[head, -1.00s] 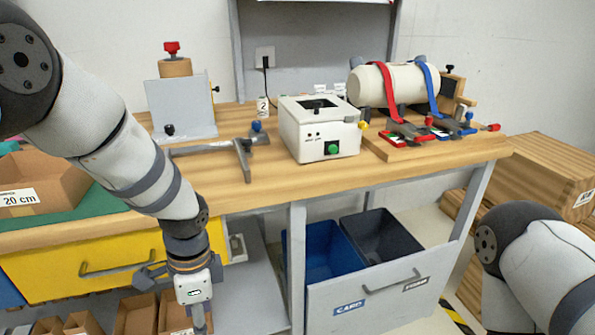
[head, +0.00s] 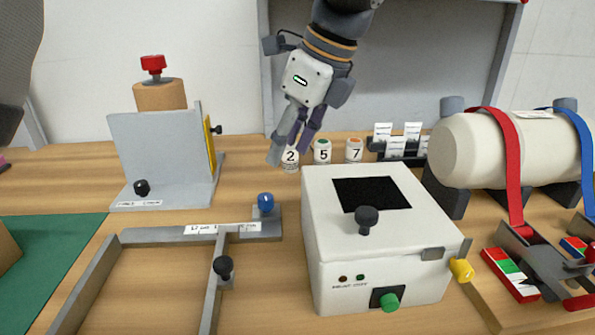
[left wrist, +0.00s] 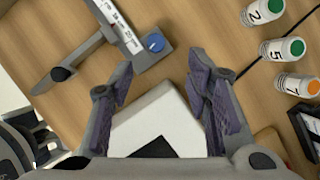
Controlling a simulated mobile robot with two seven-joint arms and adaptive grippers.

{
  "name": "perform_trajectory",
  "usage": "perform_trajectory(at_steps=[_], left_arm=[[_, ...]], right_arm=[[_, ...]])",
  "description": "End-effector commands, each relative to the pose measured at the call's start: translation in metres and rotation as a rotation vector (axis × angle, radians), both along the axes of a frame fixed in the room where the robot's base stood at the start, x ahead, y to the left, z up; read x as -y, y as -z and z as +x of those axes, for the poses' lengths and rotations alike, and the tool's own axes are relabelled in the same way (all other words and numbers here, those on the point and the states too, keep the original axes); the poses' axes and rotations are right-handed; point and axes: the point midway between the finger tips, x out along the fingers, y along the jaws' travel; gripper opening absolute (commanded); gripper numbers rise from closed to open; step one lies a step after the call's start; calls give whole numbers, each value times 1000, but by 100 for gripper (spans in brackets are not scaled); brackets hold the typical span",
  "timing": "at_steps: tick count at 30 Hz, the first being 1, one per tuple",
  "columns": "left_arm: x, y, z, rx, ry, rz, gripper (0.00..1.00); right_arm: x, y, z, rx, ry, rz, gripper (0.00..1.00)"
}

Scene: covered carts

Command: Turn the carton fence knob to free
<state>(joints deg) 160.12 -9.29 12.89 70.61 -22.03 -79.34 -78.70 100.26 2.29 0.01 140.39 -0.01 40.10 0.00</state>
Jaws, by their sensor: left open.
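The grey carton fence (head: 165,237) lies on the wooden table, with a ruler strip along its back bar. A blue knob (head: 265,202) sits at its right end and a black knob (head: 224,266) on its cross arm. I cannot tell from the frames which is the task's knob. In the left wrist view, the blue knob (left wrist: 155,42) and a black knob (left wrist: 62,73) show at upper left. My right gripper is out of view.
A white box (head: 345,240) with green and yellow knobs stands right of the fence. Numbered bottles (head: 322,152) stand close behind the gripper. A grey stand (head: 160,155) is at left, a strapped white cylinder (head: 480,145) at right.

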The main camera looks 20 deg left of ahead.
Motion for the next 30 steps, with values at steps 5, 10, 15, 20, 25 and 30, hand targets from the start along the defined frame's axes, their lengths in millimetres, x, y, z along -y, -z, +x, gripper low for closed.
perform_trajectory(at_steps=[5, 10, 15, 20, 25, 30], left_arm=[[-18, 43, 1, -7, -2, 1, 44], [-32, 80, 4, -6, -1, 0, 44], [-40, 98, 6, -2, -1, 0, 44], [-42, 101, 6, 0, -1, 0, 44], [-41, 101, 6, 0, -1, 0, 35], [-41, 101, 6, 0, -1, 0, 0]], right_arm=[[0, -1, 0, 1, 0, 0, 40], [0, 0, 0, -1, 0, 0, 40], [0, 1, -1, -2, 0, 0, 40], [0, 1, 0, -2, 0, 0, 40], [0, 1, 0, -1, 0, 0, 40], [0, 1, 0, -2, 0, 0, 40]])
